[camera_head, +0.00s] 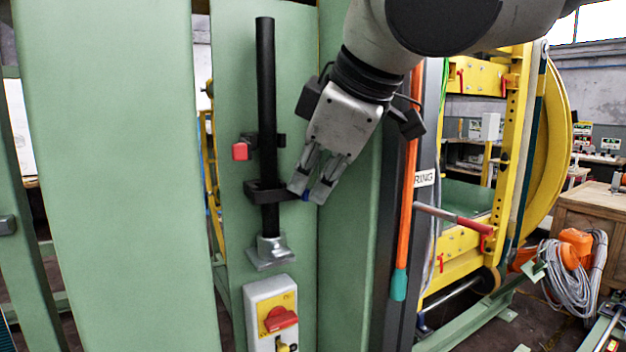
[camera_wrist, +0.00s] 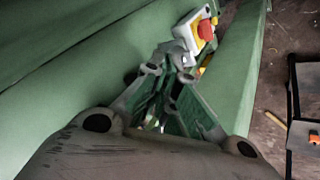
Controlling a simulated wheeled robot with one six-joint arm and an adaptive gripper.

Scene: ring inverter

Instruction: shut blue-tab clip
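In the head view, a black upright tube (camera_head: 266,90) stands against a green panel. The lower black clip (camera_head: 262,192) sits around or beside the tube, with its arm reaching right toward my gripper. A small blue tab (camera_head: 306,196) shows at the end of that arm, mostly hidden by my fingertips. My gripper (camera_head: 310,193) points down and left, its two fingers a little apart on either side of the tab. Whether they touch it is unclear. In the wrist view the fingers (camera_wrist: 165,78) are also apart, and the tab cannot be made out.
A red-tab clip (camera_head: 240,151) is higher on the tube, its tab out to the left. A grey foot (camera_head: 271,253) holds the tube's lower end. A switch box with a red knob (camera_head: 281,319) is below. An orange pole (camera_head: 406,190) stands right of my gripper.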

